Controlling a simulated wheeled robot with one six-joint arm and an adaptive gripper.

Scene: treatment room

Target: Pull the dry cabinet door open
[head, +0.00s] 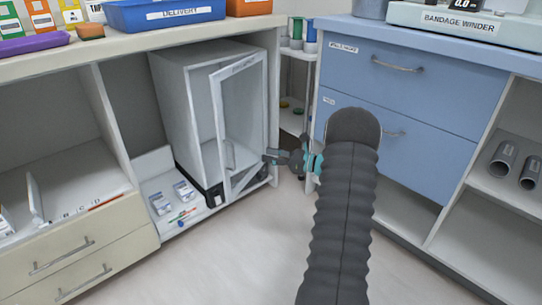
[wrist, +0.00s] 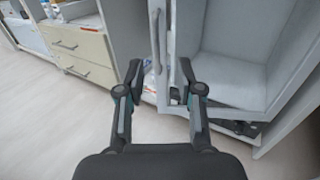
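The dry cabinet (head: 180,95) is a pale box on the lower shelf under the left counter. Its framed door (head: 219,125) stands partly open, angled out from the box. In the wrist view, the upright door handle (wrist: 156,40) is on the door's left stile. My gripper (wrist: 161,76) is open, with one finger on each side of the handle's lower end in the picture. I cannot tell whether either finger touches the handle or door.
Blue drawers (head: 420,95) stand close on the right. Cream drawers (head: 75,255) are at the lower left. Small packets (head: 160,203) lie on the shelf left of the cabinet. The pale floor (head: 235,250) in front is clear.

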